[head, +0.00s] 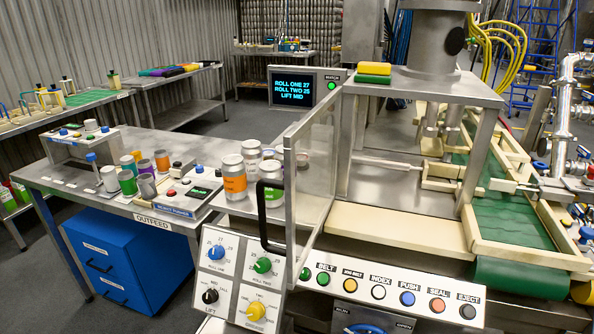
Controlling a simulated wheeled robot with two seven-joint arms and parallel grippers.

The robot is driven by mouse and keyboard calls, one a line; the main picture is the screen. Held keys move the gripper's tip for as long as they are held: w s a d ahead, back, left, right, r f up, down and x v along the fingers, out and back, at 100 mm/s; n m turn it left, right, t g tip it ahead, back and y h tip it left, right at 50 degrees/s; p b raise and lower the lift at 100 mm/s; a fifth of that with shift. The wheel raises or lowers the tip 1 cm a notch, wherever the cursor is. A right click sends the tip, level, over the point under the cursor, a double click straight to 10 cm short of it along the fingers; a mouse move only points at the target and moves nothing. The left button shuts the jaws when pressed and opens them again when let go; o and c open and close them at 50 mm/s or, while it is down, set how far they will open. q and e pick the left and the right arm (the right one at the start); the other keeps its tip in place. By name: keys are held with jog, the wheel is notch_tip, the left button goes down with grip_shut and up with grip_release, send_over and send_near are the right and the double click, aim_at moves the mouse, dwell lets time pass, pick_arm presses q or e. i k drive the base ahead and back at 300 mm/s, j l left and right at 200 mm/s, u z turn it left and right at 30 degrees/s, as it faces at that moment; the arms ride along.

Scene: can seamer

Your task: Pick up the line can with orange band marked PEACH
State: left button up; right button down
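A silver can with a wide orange band (235,186) stands upright on the metal outfeed surface, left of the clear guard door. The lettering on its band is too small to read. Close to its right stand a plain-topped silver can (251,153) and a can with a green band (271,193), the latter partly behind the door's edge. A smaller item with orange (128,164) stands farther left among other small cans. Neither of my grippers shows in the head view.
The open-standing guard door (312,165) with its black handle (268,215) rises just right of the cans. Dial panel (237,283) and button panel (393,292) stand in front. The screen (290,91) reads ROLL ONE 27, ROLL TWO 25, LIFT MID.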

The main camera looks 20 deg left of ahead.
aim_at(233, 167)
jog(key=j+z, duration=0.15)
jog(key=j, duration=0.65)
jog(key=k+j+z, duration=0.15)
jog(key=j, duration=0.7)
jog(key=i, duration=0.05)
